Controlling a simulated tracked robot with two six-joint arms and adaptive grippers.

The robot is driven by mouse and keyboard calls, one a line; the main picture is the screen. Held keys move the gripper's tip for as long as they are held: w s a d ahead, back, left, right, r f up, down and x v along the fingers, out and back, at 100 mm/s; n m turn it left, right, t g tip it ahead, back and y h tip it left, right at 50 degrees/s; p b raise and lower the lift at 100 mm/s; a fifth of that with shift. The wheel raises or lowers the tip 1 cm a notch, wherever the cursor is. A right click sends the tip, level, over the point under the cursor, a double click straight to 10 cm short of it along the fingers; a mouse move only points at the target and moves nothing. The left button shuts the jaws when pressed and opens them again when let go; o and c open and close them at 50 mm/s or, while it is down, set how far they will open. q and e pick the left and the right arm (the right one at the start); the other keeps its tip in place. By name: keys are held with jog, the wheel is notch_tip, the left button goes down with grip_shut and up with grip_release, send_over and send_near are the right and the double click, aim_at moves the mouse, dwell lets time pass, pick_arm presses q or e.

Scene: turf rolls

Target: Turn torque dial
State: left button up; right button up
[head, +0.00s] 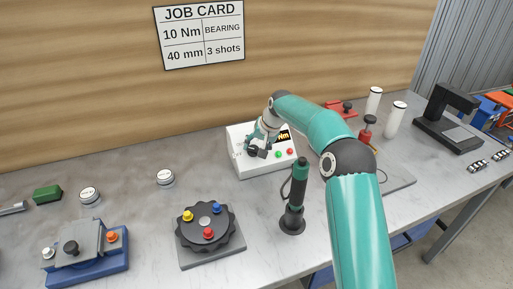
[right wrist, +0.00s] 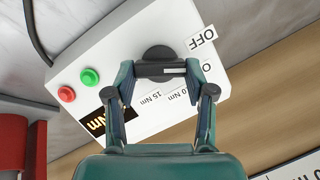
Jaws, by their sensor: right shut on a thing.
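The torque dial is a black round knob (right wrist: 157,53) on the white control box (head: 240,167). Labels reading OFF, 15 Nm and a partly hidden one ending in 0 Nm surround it in the right wrist view. My right gripper (head: 257,150) is at the box front, shut on the dial's grip bar, as the right wrist view (right wrist: 160,70) also shows. The display (right wrist: 112,122) is partly covered by a finger; only Nm is readable. The job card (head: 200,34) on the wall reads 10 Nm, BEARING, 40 mm, 3 shots. My left gripper is not in view.
Green (right wrist: 90,76) and red (right wrist: 66,94) buttons sit beside the dial. A dark upright tool (head: 297,195) stands in front of the box. A black rotary fixture (head: 207,225) with coloured knobs and a blue-based fixture (head: 88,268) are to the left. White cylinders (head: 396,118) stand right.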

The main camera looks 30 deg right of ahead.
jog(key=m, duration=0.1)
jog(key=m+b, duration=0.1)
jog(key=shift+s+d+f+m+t+y, duration=0.1)
jog(key=shift+d+f+m+t+y, duration=0.1)
jog(key=shift+m+t+y, duration=0.15)
jog(key=m+t+b, duration=0.1)
jog(key=m+b, duration=0.1)
jog(key=m, duration=0.1)
jog(key=shift+s+d+y, duration=0.1)
jog(key=shift+s+y, duration=0.05)
jog(key=shift+y, duration=0.1)
jog(key=m+t+b, duration=0.1)
jog(key=m, duration=0.1)
jog(key=m+t+b, duration=0.1)
jog(key=m, duration=0.2)
jog(key=shift+s+f+m+b, duration=0.15)
jog(key=shift+m+b, duration=0.1)
jog(key=shift+b, duration=0.15)
jog(key=o, duration=1.2)
jog(key=shift+c, duration=0.2)
jog(key=v, duration=1.2)
